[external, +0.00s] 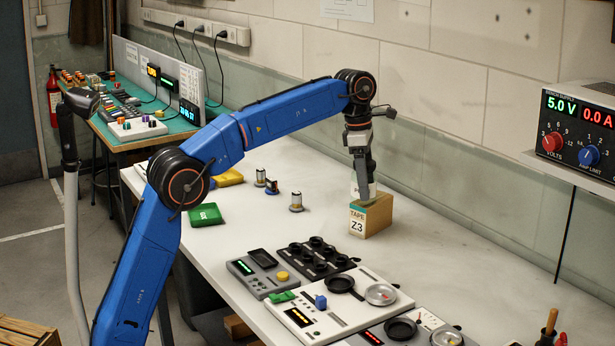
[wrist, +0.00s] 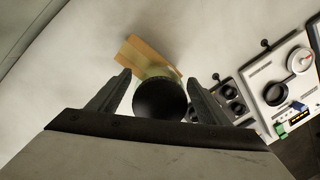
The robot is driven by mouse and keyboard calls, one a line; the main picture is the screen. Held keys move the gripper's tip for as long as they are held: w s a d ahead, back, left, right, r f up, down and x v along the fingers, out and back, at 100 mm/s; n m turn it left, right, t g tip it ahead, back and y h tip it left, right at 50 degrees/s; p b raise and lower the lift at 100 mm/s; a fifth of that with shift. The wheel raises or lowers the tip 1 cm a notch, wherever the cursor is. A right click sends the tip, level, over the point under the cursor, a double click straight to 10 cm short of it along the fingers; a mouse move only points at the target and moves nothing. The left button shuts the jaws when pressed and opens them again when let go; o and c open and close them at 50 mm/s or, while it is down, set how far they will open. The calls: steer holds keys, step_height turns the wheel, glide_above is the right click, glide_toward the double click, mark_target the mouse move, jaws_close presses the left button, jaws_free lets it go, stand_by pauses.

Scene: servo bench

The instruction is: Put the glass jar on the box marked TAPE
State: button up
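The TAPE box (external: 378,217) is a tan block with a white label reading TAPE and Z3, standing on the bench. In the wrist view the box (wrist: 132,58) lies partly behind the jar. The glass jar (wrist: 160,98) has a dark round lid and a pale see-through body. In the external view my gripper (external: 364,188) points down over the box, with the jar at or just above the box top. I cannot tell whether they touch.
Several small containers (external: 296,202) stand left of the box. A green pouch (external: 205,215) and a yellow one (external: 229,178) lie further left. Control panels and black dishes (external: 318,257) fill the front of the bench. A power supply (external: 580,135) stands at right. The bench behind the box is clear.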

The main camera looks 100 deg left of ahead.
steer(key=r, duration=0.4)
steer(key=s+r, duration=0.1)
steer(key=r, duration=0.1)
steer(key=shift+r, duration=0.85)
